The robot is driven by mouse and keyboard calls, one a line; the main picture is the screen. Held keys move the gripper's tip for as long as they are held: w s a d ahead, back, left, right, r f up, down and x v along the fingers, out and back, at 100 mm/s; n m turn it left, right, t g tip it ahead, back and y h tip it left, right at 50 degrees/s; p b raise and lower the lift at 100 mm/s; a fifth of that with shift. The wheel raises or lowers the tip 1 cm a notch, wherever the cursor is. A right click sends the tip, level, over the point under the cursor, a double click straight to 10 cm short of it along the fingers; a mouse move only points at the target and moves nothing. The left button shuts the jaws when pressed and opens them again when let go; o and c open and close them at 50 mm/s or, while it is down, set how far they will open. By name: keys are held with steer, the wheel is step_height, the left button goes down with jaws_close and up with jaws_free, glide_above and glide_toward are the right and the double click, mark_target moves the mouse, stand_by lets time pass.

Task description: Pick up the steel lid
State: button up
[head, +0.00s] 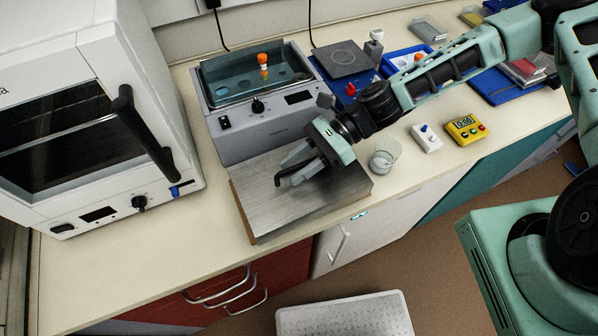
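The steel lid (262,212) is a flat brushed-metal plate lying in front of the water bath, near the bench's front edge. Its dark bent handle (278,180) rises from the upper face. My gripper (290,169) is low over the lid, with its fingers at the handle. The two fingertips look apart, with part of the handle near or between them. The gripper body hides much of the handle, and I cannot tell whether the fingers press on it.
The water bath (255,130) holds an orange-capped tube (262,62). A white oven (100,110) stands left, its door handle jutting forward. A clear beaker (384,157) is close right of the lid, then a white device (426,138) and a yellow timer (465,130).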

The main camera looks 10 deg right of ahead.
steer(key=shift+s+a+f, duration=0.1)
steer(key=shift+a, duration=0.1)
jaws_close()
